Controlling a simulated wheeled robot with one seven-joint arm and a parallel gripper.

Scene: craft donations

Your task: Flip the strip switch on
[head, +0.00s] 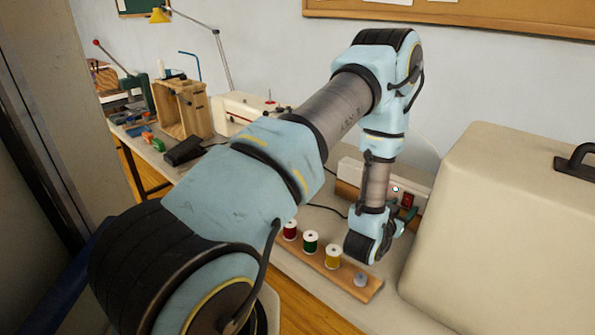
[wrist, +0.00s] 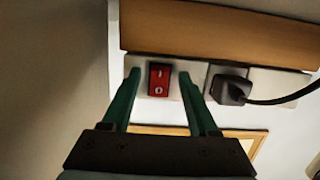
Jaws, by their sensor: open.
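The red rocker switch (wrist: 159,79) sits on the white power strip (wrist: 200,76) in the wrist view, with its I mark above its O mark. I cannot tell which side is pressed. The red switch (head: 407,200) also shows small in the head view, at the right end of the visible strip (head: 350,168). My gripper (wrist: 158,76) is open. Its green fingers show left and right of the switch, with nothing held between them. I cannot tell whether they touch the strip. In the head view my arm hides part of the strip and most of the gripper.
A black plug (wrist: 231,89) with its cord fills the socket right of the switch. A wooden board (wrist: 220,40) runs along the strip. A large beige case (head: 500,220) stands close right of my gripper. A wooden rack (head: 320,258) with thread spools lies in front.

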